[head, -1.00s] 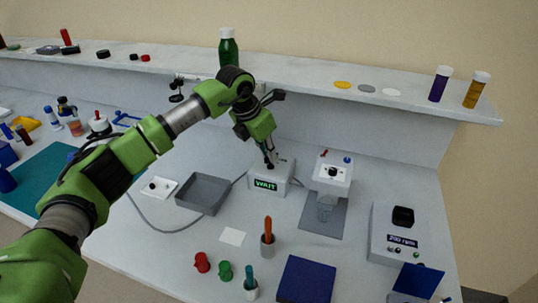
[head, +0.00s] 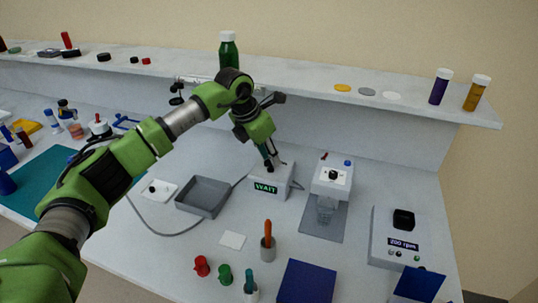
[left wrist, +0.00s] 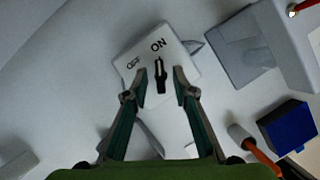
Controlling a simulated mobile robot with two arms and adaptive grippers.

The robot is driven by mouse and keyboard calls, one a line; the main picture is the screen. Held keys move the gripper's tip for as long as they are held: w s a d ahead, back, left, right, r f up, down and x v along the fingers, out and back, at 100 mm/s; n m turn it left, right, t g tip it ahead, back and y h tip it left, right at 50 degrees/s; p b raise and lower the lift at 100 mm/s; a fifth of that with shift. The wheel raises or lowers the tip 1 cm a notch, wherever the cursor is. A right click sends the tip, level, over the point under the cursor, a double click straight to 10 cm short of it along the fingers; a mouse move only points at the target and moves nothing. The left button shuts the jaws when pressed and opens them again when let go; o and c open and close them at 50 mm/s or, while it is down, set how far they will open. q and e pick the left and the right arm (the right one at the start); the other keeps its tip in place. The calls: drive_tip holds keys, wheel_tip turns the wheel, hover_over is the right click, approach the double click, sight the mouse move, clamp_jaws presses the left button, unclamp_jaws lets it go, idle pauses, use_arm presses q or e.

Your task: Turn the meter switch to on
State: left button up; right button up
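The meter is a pale box (head: 286,184) with a green-lit WAIT display on its front. Its top shows in the left wrist view (left wrist: 186,62), with OFF and ON printed on it. The black switch knob (left wrist: 161,78) has its narrow end toward ON. My left gripper (left wrist: 160,77) is over the meter top, with one finger on each side of the knob. Gaps show between the fingers and the knob, so it is open. In the head view the gripper (head: 271,163) hides most of the switch. My right gripper is not in view.
A grey tray (head: 181,207) lies left of the meter, with a cable nearby. A white device (head: 331,173) on a grey base stands just right. A cup (head: 268,254) with an orange-handled tool stands in front. A shelf (head: 310,83) runs behind, above the bench.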

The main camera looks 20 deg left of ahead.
use_arm(q)
drive_tip(key=v, duration=1.2)
drive_tip(key=shift+d, duration=0.1)
